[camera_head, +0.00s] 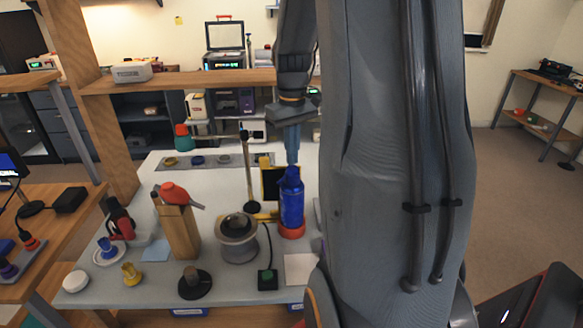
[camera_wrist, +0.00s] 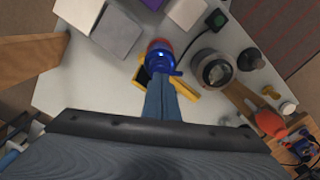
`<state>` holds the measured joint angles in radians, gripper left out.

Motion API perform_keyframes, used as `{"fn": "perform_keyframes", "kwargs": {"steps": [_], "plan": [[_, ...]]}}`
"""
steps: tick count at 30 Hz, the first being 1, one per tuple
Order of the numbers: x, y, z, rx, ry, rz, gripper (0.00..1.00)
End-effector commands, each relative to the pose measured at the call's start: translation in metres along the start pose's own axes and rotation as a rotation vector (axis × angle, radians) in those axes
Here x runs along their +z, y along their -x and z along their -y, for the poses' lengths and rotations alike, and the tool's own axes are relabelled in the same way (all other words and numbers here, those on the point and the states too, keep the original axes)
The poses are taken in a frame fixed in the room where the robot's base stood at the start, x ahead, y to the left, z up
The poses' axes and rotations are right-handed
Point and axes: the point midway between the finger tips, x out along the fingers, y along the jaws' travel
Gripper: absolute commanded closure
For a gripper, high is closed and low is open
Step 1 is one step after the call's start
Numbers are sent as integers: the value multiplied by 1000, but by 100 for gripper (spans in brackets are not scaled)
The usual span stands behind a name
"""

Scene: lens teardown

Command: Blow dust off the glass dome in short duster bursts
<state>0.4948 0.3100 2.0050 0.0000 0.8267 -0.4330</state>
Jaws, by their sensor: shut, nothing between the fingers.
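A blue can (camera_head: 291,203), which looks like the duster, stands upright in a red ring base on the white table. It also shows from above in the wrist view (camera_wrist: 160,58). My gripper (camera_head: 292,160) points down with its fingers shut and empty, the tips at the can's top. In the wrist view my gripper (camera_wrist: 158,80) overlaps the can's near edge; I cannot tell whether it touches. A grey round holder with a dark, glassy centre (camera_head: 237,232), probably the glass dome, stands left of the can. It also shows in the wrist view (camera_wrist: 213,69).
A wooden block (camera_head: 180,232) holding red-handled tools stands left of the holder. A black box with a green button (camera_head: 267,279) and a black round stand (camera_head: 194,284) sit in front. A thin upright post (camera_head: 247,175) rises behind. A pale square (camera_head: 300,268) lies at front right.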

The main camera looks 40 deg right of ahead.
Motion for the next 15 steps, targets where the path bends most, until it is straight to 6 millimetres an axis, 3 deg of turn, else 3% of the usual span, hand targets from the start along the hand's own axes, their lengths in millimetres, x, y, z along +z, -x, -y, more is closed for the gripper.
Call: {"fn": "perform_keyframes", "kwargs": {"steps": [15], "plan": [[0,-4,0,0,0,0,100]]}}
